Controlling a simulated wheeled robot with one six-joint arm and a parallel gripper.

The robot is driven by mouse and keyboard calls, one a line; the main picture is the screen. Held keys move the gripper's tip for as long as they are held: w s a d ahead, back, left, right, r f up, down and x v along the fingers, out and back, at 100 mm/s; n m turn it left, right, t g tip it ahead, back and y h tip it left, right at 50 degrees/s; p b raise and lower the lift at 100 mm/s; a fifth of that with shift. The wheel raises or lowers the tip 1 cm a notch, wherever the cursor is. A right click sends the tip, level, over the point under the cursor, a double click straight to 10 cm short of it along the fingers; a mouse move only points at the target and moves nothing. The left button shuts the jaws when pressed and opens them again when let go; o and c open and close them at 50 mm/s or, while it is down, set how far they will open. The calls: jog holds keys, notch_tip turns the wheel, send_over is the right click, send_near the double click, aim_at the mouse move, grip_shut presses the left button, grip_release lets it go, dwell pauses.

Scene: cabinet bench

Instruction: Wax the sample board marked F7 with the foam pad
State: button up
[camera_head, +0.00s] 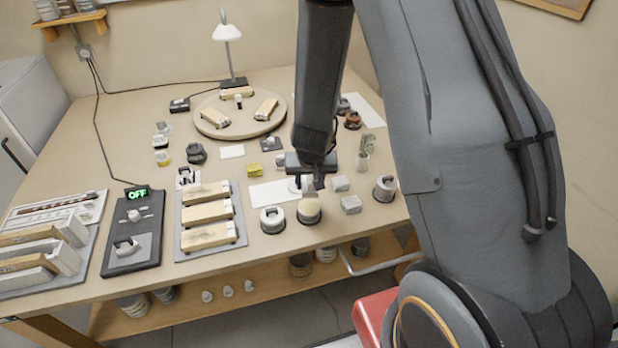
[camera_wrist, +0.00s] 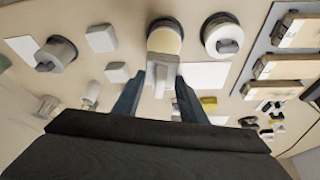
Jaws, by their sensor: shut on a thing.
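My gripper (camera_head: 314,184) is over the front right of the bench, pointing down. In the wrist view its fingers (camera_wrist: 160,92) are shut on a pale grey-white block, apparently the foam pad (camera_wrist: 162,72). The pad's working face is hidden. An open round tin with cream contents (camera_head: 309,211) stands just in front; in the wrist view the pad overlaps the tin (camera_wrist: 165,40), and I cannot tell whether they touch. Pale wooden boards lie on a grey tray (camera_head: 240,242), several more on a round turntable (camera_head: 240,128). Their marks are too small to read, so I cannot pick out F7.
A white-lidded tin (camera_head: 272,220) stands left of the cream tin, grey blocks (camera_head: 351,204) and another tin (camera_head: 384,189) to the right. A white sheet (camera_head: 266,194) lies behind. A black device reading OFF (camera_head: 134,240) and a rack of boards (camera_head: 50,245) are left.

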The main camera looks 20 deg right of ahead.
aim_at(309, 194)
jog(key=shift+w+r, duration=0.1)
notch_tip(309, 194, down, 5)
jog(key=b, duration=0.6)
jog(key=shift+a+b, duration=0.1)
jog(key=shift+b, duration=0.3)
jog(key=shift+f+b, duration=0.5)
jog(key=shift+b, duration=0.25)
jog(key=shift+f+b, duration=0.35)
jog(key=shift+f, duration=0.2)
dwell(1.4)
jog(key=shift+r, duration=0.15)
notch_tip(309, 194, up, 7)
jog(key=p, duration=0.9)
dwell(0.9)
